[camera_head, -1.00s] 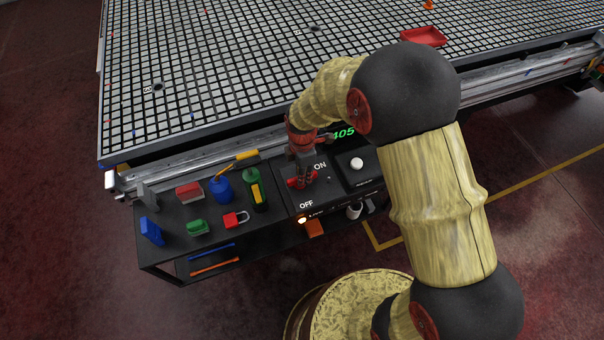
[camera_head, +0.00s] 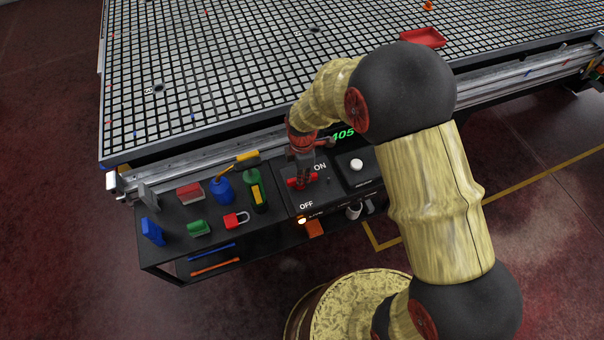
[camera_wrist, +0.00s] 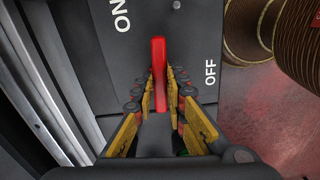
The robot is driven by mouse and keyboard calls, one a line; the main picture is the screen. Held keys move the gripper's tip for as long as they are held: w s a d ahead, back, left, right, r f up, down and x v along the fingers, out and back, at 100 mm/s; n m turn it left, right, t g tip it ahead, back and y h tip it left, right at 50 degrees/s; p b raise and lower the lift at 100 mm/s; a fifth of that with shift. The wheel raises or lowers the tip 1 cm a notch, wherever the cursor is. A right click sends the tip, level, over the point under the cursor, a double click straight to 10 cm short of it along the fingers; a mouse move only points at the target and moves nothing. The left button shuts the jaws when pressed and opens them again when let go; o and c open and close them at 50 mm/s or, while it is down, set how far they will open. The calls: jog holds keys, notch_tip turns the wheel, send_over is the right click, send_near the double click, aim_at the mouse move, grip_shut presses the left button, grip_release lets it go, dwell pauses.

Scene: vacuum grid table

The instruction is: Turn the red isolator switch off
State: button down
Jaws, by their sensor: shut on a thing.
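The red isolator switch (camera_head: 301,182) sits on a dark control panel between the white words ON and OFF. In the wrist view the red handle (camera_wrist: 158,60) stands out between my fingers, lying between the ON and OFF labels. My gripper (camera_head: 303,177) is down over the switch in the head view. In the wrist view my gripper (camera_wrist: 160,85) has its yellow-padded fingers closed on the two sides of the red handle.
The panel also carries a white knob (camera_head: 356,165) and a green display (camera_head: 343,134). On the shelf at the left stand a red padlock (camera_head: 236,219), a blue container (camera_head: 221,190) and a green-and-yellow bottle (camera_head: 257,192). The grid table (camera_head: 240,75) lies behind.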

jog(key=m+p, duration=0.1)
jog(key=m, duration=0.1)
jog(key=m+p, duration=0.1)
jog(key=m, duration=0.1)
jog(key=shift+s+r+p, duration=0.1)
jog(key=shift+s+p, duration=0.1)
jog(key=shift+p, duration=0.1)
jog(key=m+p, duration=0.2)
jog(key=m, duration=0.2)
jog(key=shift+s+a+m, duration=0.1)
jog(key=shift+s+m, duration=0.05)
jog(key=shift+m, duration=0.25)
jog(key=m+p, duration=0.2)
jog(key=m, duration=0.2)
jog(key=shift+s+a, duration=0.1)
jog(key=shift+s, duration=0.05)
jog(key=shift+a+m+p, duration=0.15)
jog(key=shift+m+p, duration=0.3)
jog(key=shift+m, duration=1.55)
jog(key=c, duration=1.9)
grip_release()
jog(key=shift+o, duration=0.5)
